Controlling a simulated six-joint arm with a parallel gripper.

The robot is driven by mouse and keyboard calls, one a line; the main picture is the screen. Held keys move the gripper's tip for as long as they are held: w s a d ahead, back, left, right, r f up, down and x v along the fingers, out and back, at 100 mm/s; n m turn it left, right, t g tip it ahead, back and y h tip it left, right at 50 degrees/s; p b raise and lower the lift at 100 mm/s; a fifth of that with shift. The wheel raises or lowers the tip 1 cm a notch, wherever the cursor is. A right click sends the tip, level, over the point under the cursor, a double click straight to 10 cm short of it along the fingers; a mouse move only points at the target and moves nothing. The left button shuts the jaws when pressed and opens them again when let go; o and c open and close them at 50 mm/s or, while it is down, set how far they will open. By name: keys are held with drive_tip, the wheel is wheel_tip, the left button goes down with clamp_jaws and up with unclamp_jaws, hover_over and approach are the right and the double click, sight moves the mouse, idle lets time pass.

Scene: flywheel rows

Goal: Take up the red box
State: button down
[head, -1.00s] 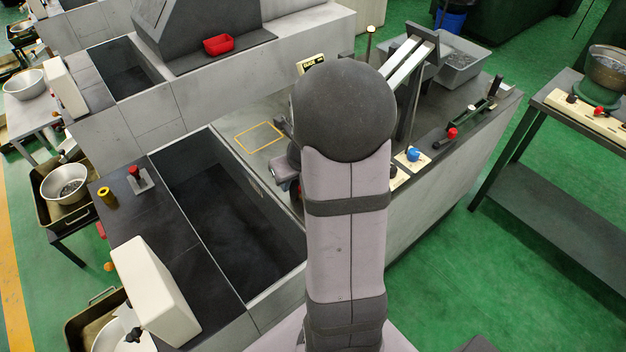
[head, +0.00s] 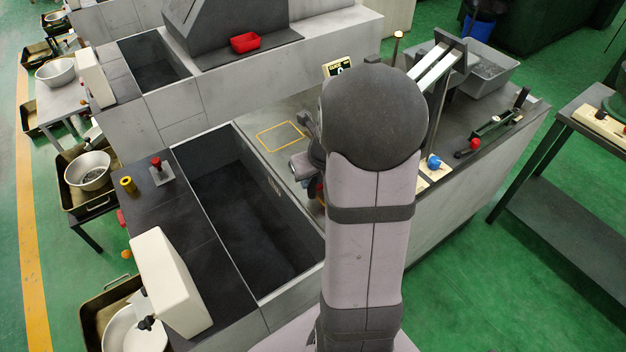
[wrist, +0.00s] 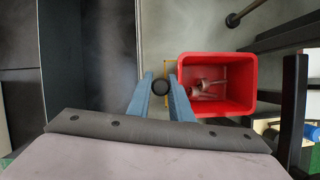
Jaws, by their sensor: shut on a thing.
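A red box (wrist: 240,80), open at the top, stands just right of my gripper (wrist: 159,78) in the wrist view. Metal parts (wrist: 207,85) lie inside it. My blue-grey fingers are shut on a small dark round piece (wrist: 160,87) between them. The right finger overlaps the box's left edge; I cannot tell whether they touch. In the head view my arm covers most of the gripper and this box. Another red box (head: 245,42) sits on a dark ledge at the far machine.
A deep dark basin (head: 250,215) lies left of the arm. A yellow outline (head: 280,137) marks the bench top. A blue knob (head: 434,161), a red-knobbed lever (head: 474,144) and a slanted metal chute (head: 436,62) stand to the right.

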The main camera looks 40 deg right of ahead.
drive_tip(key=a+p, duration=0.2)
drive_tip(key=a, duration=0.6)
wheel_tip(320, 180, up, 14)
drive_tip(key=shift+p, duration=0.35)
drive_tip(key=shift+f, duration=0.1)
